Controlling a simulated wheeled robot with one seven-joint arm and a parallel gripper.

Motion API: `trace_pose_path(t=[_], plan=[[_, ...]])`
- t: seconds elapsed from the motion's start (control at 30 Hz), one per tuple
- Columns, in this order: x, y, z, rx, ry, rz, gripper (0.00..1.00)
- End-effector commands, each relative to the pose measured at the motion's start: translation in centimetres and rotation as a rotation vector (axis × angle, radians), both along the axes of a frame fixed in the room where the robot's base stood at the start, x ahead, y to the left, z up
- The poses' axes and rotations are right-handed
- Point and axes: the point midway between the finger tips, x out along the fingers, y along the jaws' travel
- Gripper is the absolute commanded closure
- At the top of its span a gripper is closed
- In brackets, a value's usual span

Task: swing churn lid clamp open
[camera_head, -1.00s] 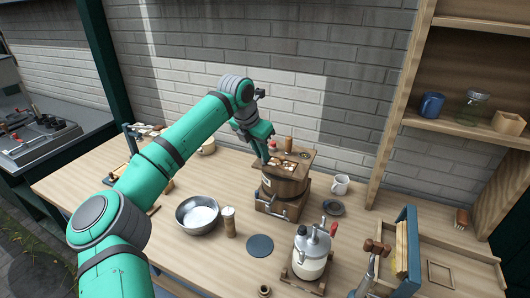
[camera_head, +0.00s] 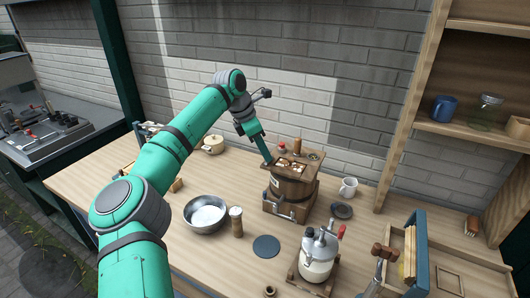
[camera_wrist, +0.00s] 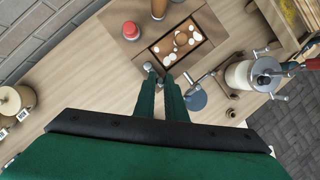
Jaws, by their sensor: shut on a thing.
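The wooden churn (camera_head: 291,190) stands on the table as a round tub with a square board-like lid (camera_head: 312,154). A recess in the lid holds several pale pieces, and the lid also shows in the wrist view (camera_wrist: 205,22). My gripper (camera_head: 268,161) points down at the lid's left front edge. In the wrist view its two green fingers (camera_wrist: 165,75) are close together on a small grey metal part (camera_wrist: 168,62) at that edge, apparently the clamp. The fingers hide most of this part. A metal bar (camera_wrist: 206,75) lies right of the fingers.
A red knob (camera_head: 282,147) and a brown upright handle (camera_head: 297,145) stand on the lid near my gripper. A metal-lidded cream pot (camera_head: 317,263) stands right front. A steel bowl (camera_head: 206,213), shaker (camera_head: 236,221) and mug (camera_head: 348,187) stand around the churn.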

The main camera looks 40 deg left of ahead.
Motion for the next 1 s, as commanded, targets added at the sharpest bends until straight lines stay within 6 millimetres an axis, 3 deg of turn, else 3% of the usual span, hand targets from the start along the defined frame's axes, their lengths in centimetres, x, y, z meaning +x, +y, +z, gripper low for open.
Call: trace_pose_path(t=[0.37,0.4,0.47,0.77,1.0], plan=[[0.0,0.1,0.2,0.001,-0.003,-0.001,1.00],[0.0,0.1,0.1,0.001,-0.002,0.000,0.80],[0.0,0.1,0.1,0.001,-0.002,0.000,0.71],[0.0,0.1,0.2,0.001,-0.001,-0.001,0.71],[-0.9,0.7,2.7,0.003,-0.002,0.002,0.71]])
